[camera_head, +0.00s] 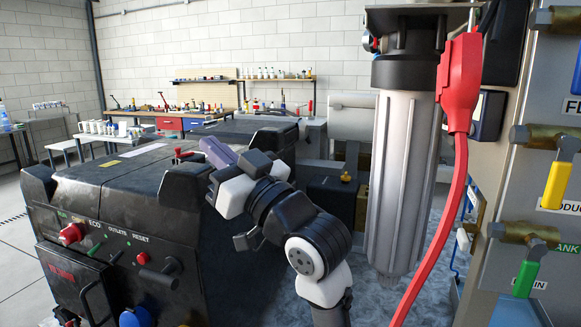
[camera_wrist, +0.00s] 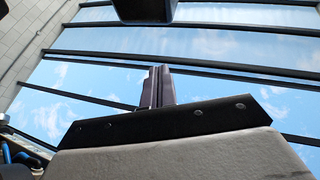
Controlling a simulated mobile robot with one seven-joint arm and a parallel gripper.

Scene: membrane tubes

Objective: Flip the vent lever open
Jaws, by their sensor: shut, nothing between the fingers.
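A small red lever-like part (camera_head: 186,153) sits on top of the black machine (camera_head: 110,185), near its right side, in the head view. It may be the vent lever; its exact position is too small to tell. My gripper (camera_head: 212,148) is just right of that part in the picture, above the machine's right edge. Its grey-purple fingers point up and to the left. I cannot tell whether they touch the red part. In the wrist view the fingers (camera_wrist: 158,88) are together and empty, against a skylight; no lever shows there.
A panel with yellow (camera_head: 558,185) and green (camera_head: 525,278) valve handles stands at far right. The machine's front carries knobs, including a red one (camera_head: 72,234).

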